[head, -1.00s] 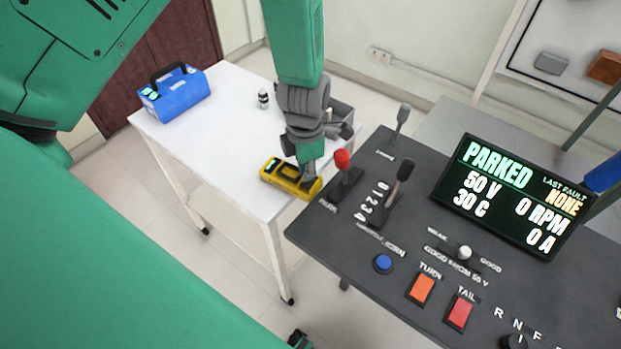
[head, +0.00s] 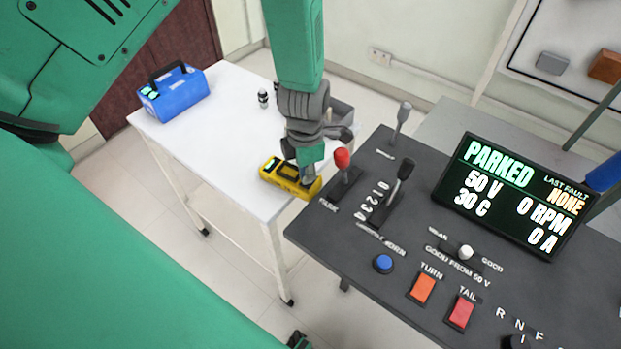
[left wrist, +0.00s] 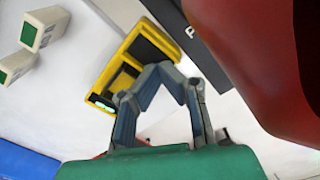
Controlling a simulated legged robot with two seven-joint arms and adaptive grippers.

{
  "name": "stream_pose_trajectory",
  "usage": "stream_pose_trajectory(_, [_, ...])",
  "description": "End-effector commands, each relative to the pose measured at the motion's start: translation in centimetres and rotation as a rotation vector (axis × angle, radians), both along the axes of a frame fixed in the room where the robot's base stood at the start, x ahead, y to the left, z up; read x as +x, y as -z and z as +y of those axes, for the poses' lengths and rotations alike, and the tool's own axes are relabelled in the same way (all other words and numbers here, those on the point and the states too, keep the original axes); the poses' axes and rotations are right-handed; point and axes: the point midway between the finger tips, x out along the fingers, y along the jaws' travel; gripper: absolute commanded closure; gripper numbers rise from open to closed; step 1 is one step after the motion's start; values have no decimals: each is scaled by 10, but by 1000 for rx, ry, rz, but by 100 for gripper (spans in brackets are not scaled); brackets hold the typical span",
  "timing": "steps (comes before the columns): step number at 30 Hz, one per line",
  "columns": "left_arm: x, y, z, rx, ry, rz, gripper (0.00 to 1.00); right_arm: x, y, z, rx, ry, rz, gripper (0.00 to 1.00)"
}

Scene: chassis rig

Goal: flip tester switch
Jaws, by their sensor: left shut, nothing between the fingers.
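The yellow tester (head: 282,177) lies on the white cart top near its right edge, beside the dark console. In the left wrist view the tester (left wrist: 111,88) shows a dark recessed face and a small lit green display. My left gripper (head: 308,178) is over the tester's right end, pointing down. Its fingers (left wrist: 168,72) are shut and empty, with the tips over or against the tester's end; I cannot tell whether they touch. The tester's switch cannot be made out. My right gripper is not in view.
The red-knobbed park lever (head: 342,159) stands close right of my left gripper; its knob (left wrist: 250,50) looms in the left wrist view. A black-knobbed lever (head: 405,170) is beyond. A blue case (head: 180,100) and small bottle (head: 263,98) stand on the cart, whose middle is clear.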

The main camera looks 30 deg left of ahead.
Motion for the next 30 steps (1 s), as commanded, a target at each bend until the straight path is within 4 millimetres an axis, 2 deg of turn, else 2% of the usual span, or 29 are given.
stream_pose_trajectory(30, [0, 14, 0, 0, 0, 2, 100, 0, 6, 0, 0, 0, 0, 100])
